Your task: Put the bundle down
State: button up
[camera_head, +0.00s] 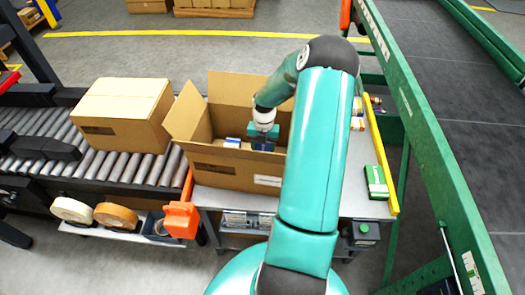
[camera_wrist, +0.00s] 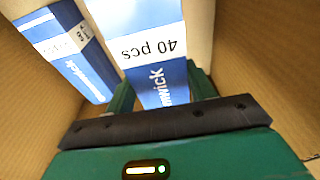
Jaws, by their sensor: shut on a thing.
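The bundle (camera_wrist: 158,72), a white and blue printed pack marked "40 pcs", is between the two green fingers of my gripper (camera_wrist: 160,92) in the wrist view. My gripper is shut on it. A second blue and white pack (camera_wrist: 68,50) lies to its left, a narrow gap apart. Brown cardboard walls surround both. In the head view my gripper (camera_head: 263,138) reaches down into the open carton (camera_head: 228,170), whose flaps stand out. Whether the held bundle touches the carton floor cannot be told.
A closed carton (camera_head: 125,112) sits on the roller conveyor (camera_head: 40,130) at the left. A green and white box (camera_head: 376,182) and small packs (camera_head: 357,115) lie on the table right of my arm, beside a yellow rail (camera_head: 383,165). Tape rolls (camera_head: 115,216) are at the front left.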

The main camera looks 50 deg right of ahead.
jog(key=shift+d+f, duration=0.1)
jog(key=shift+f, duration=0.75)
jog(key=shift+f, duration=0.1)
jog(key=shift+f, duration=0.3)
jog(key=shift+f, duration=0.2)
jog(key=o, duration=1.2)
jog(key=shift+c, duration=0.2)
jog(key=shift+r, duration=0.1)
notch_tip(320, 180, up, 13)
jog(key=w+d, duration=0.1)
jog(key=shift+d, duration=0.2)
